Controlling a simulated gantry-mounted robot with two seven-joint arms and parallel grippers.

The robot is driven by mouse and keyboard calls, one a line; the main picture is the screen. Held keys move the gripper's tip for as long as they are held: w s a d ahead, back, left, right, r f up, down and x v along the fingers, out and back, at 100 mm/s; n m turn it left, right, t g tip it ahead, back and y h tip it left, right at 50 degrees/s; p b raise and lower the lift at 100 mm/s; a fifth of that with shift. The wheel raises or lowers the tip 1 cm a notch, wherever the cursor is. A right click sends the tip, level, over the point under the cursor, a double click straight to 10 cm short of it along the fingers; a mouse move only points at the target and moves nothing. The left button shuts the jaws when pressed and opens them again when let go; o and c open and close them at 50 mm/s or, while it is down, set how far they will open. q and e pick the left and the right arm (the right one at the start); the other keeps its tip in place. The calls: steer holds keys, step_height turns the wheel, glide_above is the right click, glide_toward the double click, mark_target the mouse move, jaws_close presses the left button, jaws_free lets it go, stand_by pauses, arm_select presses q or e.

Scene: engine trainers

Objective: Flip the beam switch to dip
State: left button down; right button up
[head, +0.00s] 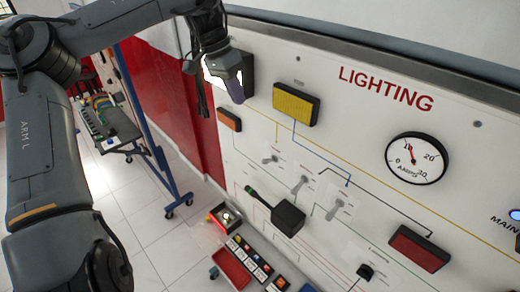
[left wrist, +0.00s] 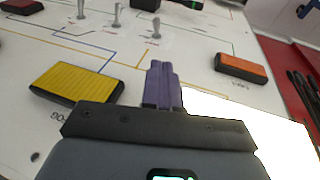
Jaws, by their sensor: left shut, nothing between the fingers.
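A white LIGHTING panel (head: 330,130) carries small grey toggle switches: one (head: 271,159), another (head: 300,185) and a third (head: 340,208). Below them is a black box (head: 288,216) with a stalk (head: 260,200) tipped in green. The labels are too small to read, so I cannot tell which is the beam switch. My left gripper (head: 236,92) is shut and empty, in front of the panel's upper left, above and apart from the switches. In the left wrist view its purple fingers (left wrist: 162,84) are together, and toggles (left wrist: 157,30) stand beyond them. My right gripper is not in view.
A yellow lamp (head: 296,104) and an orange lamp (head: 229,119) project near my left gripper. A gauge (head: 416,158) and red lamp (head: 419,248) are to the right. A blue-framed trolley (head: 150,130) stands left; a red tray (head: 232,269) is below.

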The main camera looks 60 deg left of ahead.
mark_target(268, 161)
arm_select(q)
steer(key=p+x, duration=0.2)
steer(key=x, duration=1.7)
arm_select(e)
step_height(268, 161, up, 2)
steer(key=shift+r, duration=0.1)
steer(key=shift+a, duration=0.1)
